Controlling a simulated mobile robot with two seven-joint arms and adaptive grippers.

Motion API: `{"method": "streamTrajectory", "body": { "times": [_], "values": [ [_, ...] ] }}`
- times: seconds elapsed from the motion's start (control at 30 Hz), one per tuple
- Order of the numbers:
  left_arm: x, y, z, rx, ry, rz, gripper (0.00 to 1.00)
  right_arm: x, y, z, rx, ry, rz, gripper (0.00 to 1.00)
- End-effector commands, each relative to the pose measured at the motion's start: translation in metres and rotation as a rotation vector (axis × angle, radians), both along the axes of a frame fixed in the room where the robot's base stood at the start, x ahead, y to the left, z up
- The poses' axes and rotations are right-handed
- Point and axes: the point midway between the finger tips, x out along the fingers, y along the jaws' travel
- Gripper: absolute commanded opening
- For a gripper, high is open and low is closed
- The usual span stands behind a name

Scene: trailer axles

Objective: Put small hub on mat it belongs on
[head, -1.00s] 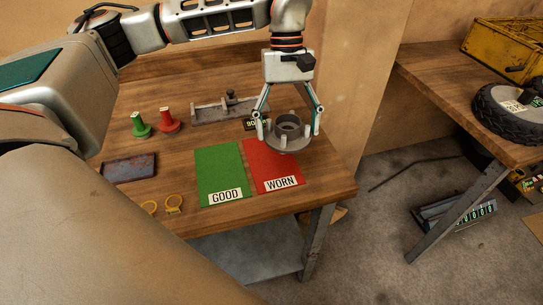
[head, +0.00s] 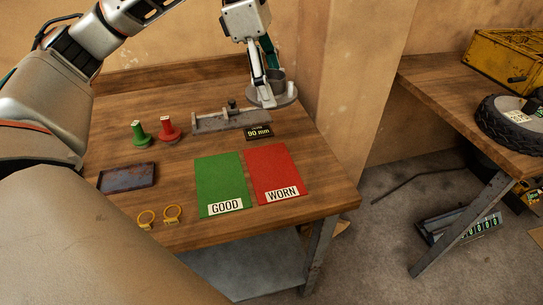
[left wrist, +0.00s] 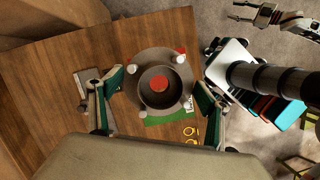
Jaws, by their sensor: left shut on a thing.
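My left gripper (head: 267,98) is shut on the small hub (head: 280,91), a grey flanged ring with a central bore. It is held up over the back right of the bench, behind the gauge. In the left wrist view the hub (left wrist: 142,88) sits between the fingers, with red showing through its bore. The green mat (head: 219,178) labelled GOOD and the red mat (head: 273,168) labelled WORN lie empty at the bench front. My right gripper (left wrist: 243,12) is small at the top of the left wrist view; its finger opening is unclear.
A grey gauge fixture (head: 222,120) stands behind the mats, by a "90 mm" sign (head: 258,133). Green (head: 143,138) and red (head: 168,132) plugs, a dark tray (head: 128,177) and two yellow rings (head: 172,213) are left. A wall post (head: 365,80) stands close right.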

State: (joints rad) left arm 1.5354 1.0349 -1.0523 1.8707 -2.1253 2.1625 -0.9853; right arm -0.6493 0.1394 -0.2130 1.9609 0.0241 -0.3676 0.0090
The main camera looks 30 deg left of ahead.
Motion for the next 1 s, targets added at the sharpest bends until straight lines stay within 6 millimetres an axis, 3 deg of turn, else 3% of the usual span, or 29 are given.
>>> {"method": "streamTrajectory", "body": {
  "times": [0.17, 0.7, 1.0],
  "values": [
    [0.0, 0.001, -0.019, -0.001, 0.001, 0.017, 0.21, -0.001, 0.0, -0.005, 0.001, 0.002, 0.0, 0.4],
    [0.0, 0.0, -0.128, -0.001, 0.0, 0.013, 0.21, -0.005, 0.0, -0.024, 0.0, 0.015, 0.0, 0.4],
    [0.001, 0.001, -0.157, -0.001, -0.005, 0.015, 0.21, -0.006, 0.0, -0.027, -0.001, 0.017, 0.0, 0.4]
  ]
}}
